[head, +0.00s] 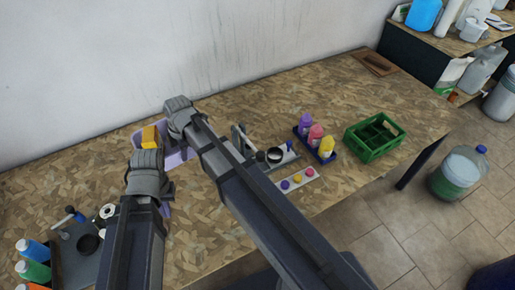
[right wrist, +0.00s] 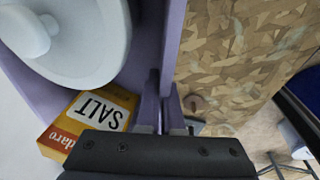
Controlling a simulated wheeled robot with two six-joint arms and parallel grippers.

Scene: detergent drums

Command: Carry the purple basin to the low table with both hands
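The purple basin (head: 176,159) is at the left of the wood-chip-patterned bench near the wall, mostly hidden by my arms. It holds a yellow salt box (head: 150,137) and a white round object (right wrist: 75,35). My right gripper (head: 178,112) is at the basin's far side. In the right wrist view its fingers (right wrist: 162,105) straddle the basin's side wall (right wrist: 171,35) and look closed on it. My left gripper (head: 147,168) is at the near side; its fingertips are hidden. Whether the basin is lifted is unclear. I cannot identify the low table.
On the bench (head: 100,170) are a bottle rack (head: 315,140), a green crate (head: 376,137), a strip of coloured knobs (head: 292,182) and coloured bottles (head: 33,262) at lower left. A large jug (head: 458,172) stands on the tiled floor at right. Shelving with containers is at upper right.

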